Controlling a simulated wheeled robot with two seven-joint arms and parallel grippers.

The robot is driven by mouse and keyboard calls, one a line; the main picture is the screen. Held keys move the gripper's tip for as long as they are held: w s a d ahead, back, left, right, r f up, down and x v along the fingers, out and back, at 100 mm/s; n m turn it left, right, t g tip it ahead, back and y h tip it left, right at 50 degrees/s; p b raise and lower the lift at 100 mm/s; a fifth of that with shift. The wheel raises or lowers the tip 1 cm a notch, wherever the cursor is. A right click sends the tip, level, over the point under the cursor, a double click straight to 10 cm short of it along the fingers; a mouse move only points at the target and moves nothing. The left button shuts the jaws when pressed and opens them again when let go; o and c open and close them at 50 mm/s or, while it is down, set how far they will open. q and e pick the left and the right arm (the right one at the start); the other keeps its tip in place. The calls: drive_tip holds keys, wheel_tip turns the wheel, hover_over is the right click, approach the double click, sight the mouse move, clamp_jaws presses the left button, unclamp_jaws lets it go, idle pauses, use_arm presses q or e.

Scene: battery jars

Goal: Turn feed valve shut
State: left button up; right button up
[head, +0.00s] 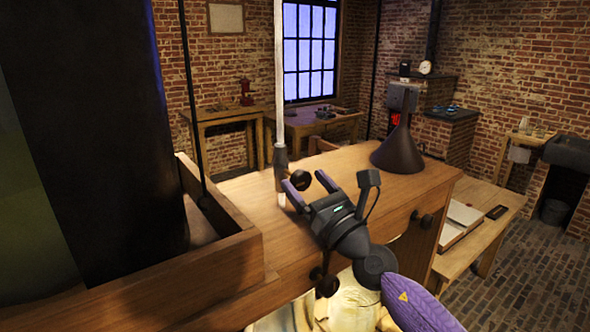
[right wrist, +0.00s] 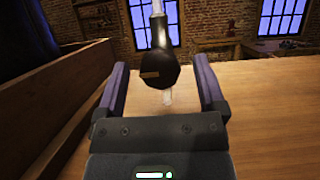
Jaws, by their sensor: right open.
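The feed valve (head: 281,163) is a dark body on an upright glass tube (head: 279,80) above the wooden bench. Its round black knob (head: 300,180) faces my right gripper (head: 304,181). In the right wrist view the knob (right wrist: 158,74) has a tan mark on its left side and shows between the two purple fingers of the right gripper (right wrist: 160,68). These fingers are open, with a visible gap on each side of the knob. I cannot tell how deep the knob sits between them. My left gripper is out of view.
A large dark cylinder (head: 95,130) stands at the left, behind a wooden box edge (head: 225,252). A dark funnel (head: 398,153) stands on the bench top (head: 355,160) at the right. Black knobs (head: 326,282) and glass jars (head: 352,300) are at the bench front.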

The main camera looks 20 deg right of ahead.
drive_tip(key=x, duration=0.3)
drive_tip(key=shift+f, duration=0.2)
drive_tip(key=shift+w+a+r+b, duration=0.2)
drive_tip(key=shift+w+b, duration=0.1)
drive_tip(key=shift+w, duration=0.1)
